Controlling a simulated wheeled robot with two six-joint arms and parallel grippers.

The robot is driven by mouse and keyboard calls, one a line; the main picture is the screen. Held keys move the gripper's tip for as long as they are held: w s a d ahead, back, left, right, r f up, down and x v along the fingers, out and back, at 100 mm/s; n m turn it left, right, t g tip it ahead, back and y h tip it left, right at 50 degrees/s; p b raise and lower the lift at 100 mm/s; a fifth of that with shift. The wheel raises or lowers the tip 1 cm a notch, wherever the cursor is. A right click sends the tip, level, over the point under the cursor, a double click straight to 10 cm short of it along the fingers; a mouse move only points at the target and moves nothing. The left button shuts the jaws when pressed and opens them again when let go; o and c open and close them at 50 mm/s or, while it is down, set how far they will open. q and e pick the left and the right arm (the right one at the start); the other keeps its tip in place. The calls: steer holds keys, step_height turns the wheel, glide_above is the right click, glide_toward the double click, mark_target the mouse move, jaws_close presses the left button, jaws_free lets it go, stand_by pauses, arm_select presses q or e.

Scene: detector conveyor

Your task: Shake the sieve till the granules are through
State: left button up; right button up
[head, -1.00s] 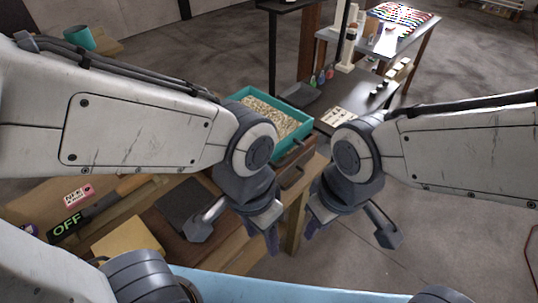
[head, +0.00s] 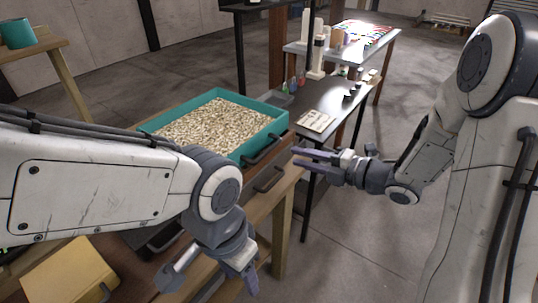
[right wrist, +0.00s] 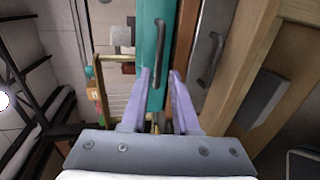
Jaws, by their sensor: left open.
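The sieve is a teal, rectangular tray (head: 172,117) full of pale granules (head: 215,125), in the middle of the head view. A dark handle (head: 264,149) is on its near right wall; a handle also shows on the teal wall in the right wrist view (right wrist: 158,52). My right gripper (head: 298,159) is open and points at that wall, just right of the handle. In the right wrist view its fingers (right wrist: 160,76) are apart, with the handle ahead between them and nothing held. My left gripper (head: 240,280) is low in front of the bench, open and pointing down.
The sieve rests over a wooden bench with drawer handles (head: 269,178) below it. A yellow box (head: 68,272) lies front left. A dark table (head: 335,105) with small items stands behind my right gripper. Open floor lies at the right.

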mark_target(269, 149)
steer(key=p+x, duration=0.1)
steer(key=x, duration=0.9)
steer(key=shift+p, duration=0.4)
jaws_close()
